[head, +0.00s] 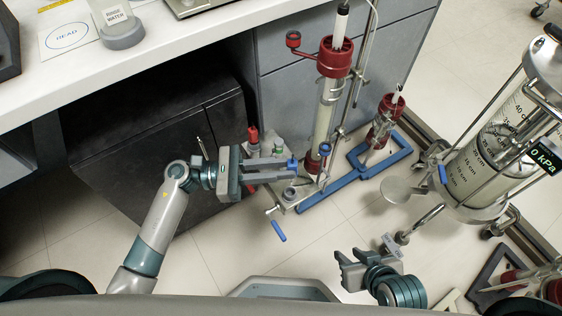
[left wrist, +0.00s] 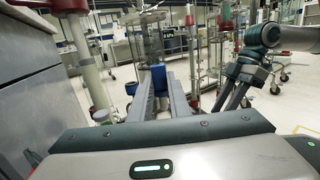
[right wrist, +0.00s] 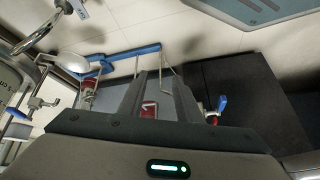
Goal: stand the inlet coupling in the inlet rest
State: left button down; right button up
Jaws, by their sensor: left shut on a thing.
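My left gripper (head: 290,167) is shut on a small blue piece, which I take to be the inlet coupling (head: 292,163). The coupling also shows between the fingertips in the left wrist view (left wrist: 159,76). The gripper holds it just left of the foot of a tall glass column with red end caps (head: 325,105). Below the fingertips a small grey round fitting (head: 289,192) stands on the base; I cannot tell whether it is the inlet rest. My right gripper (head: 349,254) is open and empty, low in front, apart from the column.
A blue-railed base (head: 330,196) carries the column and a shorter red-capped one (head: 384,122). A blue-handled crank (head: 278,230) juts out in front. A dark cabinet (head: 160,150) stands at the left, and a clear graduated vessel (head: 490,150) at the right. Bare floor lies in front.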

jog(key=shift+w+a, duration=0.1)
dwell(0.3)
